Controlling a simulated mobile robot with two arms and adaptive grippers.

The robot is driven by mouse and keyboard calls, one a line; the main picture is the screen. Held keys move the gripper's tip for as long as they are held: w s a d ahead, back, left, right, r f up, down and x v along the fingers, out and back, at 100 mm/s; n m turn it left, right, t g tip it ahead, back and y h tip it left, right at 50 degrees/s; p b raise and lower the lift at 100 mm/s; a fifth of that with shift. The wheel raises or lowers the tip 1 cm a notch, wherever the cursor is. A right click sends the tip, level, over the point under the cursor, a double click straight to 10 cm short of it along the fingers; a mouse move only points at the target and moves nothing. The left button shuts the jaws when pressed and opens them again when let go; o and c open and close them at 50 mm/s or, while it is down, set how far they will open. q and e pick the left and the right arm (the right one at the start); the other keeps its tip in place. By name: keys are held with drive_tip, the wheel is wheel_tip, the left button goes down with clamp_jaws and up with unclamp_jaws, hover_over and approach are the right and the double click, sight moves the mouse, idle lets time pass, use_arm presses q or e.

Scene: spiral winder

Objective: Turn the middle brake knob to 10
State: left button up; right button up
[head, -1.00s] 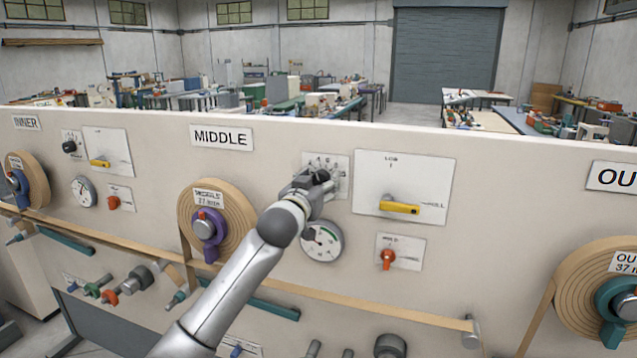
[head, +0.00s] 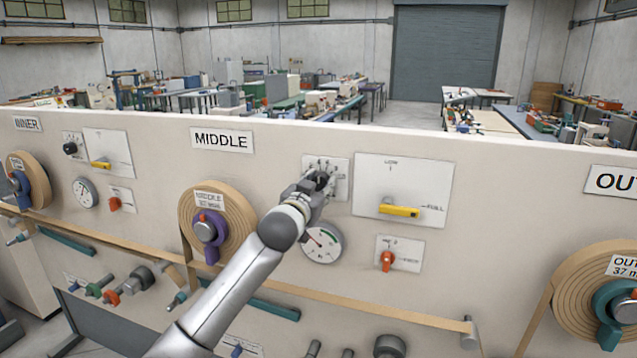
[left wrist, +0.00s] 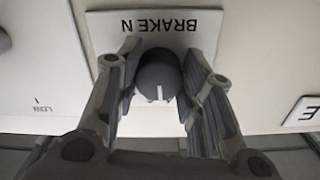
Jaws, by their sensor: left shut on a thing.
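The middle brake knob (left wrist: 157,72) is dark and round, with a white pointer line toward the bottom of the left wrist picture. It sits on a white plate (left wrist: 180,22) with upside-down "BRAKE N" lettering. My left gripper (left wrist: 160,92) is shut on the knob, one finger on each side. In the head view my left gripper (head: 319,184) covers the knob and part of its scale plate (head: 342,168). The scale figures are too blurred to read. My right gripper is not in view.
A round gauge (head: 323,245) sits just below my left gripper. To its right are a plate with a yellow lever (head: 399,211) and an orange switch (head: 387,260). A tape roll (head: 240,225) with a purple hub is at the left. The "MIDDLE" sign (head: 221,139) is above.

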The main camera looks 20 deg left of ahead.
use_arm(q)
drive_tip(key=m+p, duration=0.1)
drive_tip(key=m, duration=0.1)
drive_tip(key=m+p, duration=0.1)
drive_tip(key=shift+r+m, duration=0.2)
drive_tip(key=shift+m, duration=0.2)
drive_tip(key=m+p, duration=0.2)
drive_tip(key=m, duration=0.2)
drive_tip(key=shift+a+m+p, duration=0.1)
drive_tip(key=shift+m+p, duration=0.2)
drive_tip(key=m+p, duration=0.2)
drive_tip(key=m, duration=0.2)
drive_tip(key=shift+m+p, duration=0.75)
drive_tip(key=shift+m, duration=0.75)
drive_tip(key=o, duration=1)
drive_tip(key=shift+f, duration=0.1)
drive_tip(key=shift+o, duration=0.2)
